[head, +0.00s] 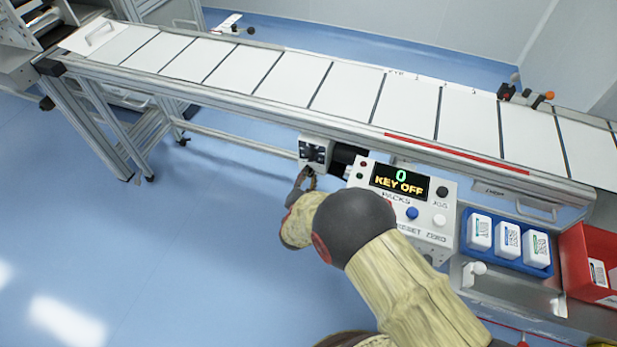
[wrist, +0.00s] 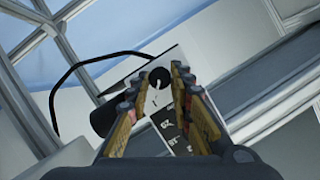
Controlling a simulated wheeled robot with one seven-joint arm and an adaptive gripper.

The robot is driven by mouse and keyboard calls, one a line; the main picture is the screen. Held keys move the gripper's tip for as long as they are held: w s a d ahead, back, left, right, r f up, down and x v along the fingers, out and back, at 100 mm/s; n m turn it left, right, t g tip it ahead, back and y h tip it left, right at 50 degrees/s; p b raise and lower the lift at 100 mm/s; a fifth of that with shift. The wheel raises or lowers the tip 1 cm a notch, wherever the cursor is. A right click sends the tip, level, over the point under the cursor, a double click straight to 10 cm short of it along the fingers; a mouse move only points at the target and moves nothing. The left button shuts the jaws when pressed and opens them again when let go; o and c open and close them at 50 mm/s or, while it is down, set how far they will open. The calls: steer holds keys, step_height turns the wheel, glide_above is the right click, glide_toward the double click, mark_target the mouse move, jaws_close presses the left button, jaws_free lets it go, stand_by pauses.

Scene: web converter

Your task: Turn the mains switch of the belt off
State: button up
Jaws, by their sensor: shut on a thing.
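The mains switch box (head: 314,151) is a small light box with a dark face, mounted under the belt's front rail, left of the control panel. My gripper (head: 303,181) is at its lower edge in the head view, with my arm hiding part of the area. In the wrist view my gripper (wrist: 162,78) has its two fingers on either side of a round black knob (wrist: 159,77) on a pale plate, and it is shut on this knob. The knob's exact angle is hard to read. The belt (head: 283,80) carries white slats.
The control panel (head: 436,234) reads "0 KEY OFF" and has several buttons. A blue tray (head: 508,262) with white packs and a red bin (head: 588,240) stand to the right. The blue floor (head: 130,250) at left is clear. A black cable (wrist: 58,85) loops beside the plate.

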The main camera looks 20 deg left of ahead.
steer(key=shift+p, duration=0.35)
jaws_close()
steer(key=n+h+p, duration=0.1)
steer(key=p, duration=0.1)
steer(key=n+p, duration=0.1)
steer(key=p, duration=0.1)
steer(key=shift+a+r+n+h, duration=0.2)
steer(key=shift+n+h, duration=0.1)
steer(key=shift+h, duration=0.1)
steer(key=shift+a+f+n+h+p, duration=0.15)
steer(key=shift+n+h+p, duration=0.8)
steer(key=shift+n, duration=0.7)
steer(key=shift+a+f+n+h+p, duration=0.15)
steer(key=shift+n+h+p, duration=0.55)
steer(key=shift+n+h, duration=0.75)
steer(key=shift+a+f+n+h+p, duration=0.15)
steer(key=shift+n+h+p, duration=0.65)
steer(key=shift+n, duration=1.1)
steer(key=o, duration=1)
jaws_free()
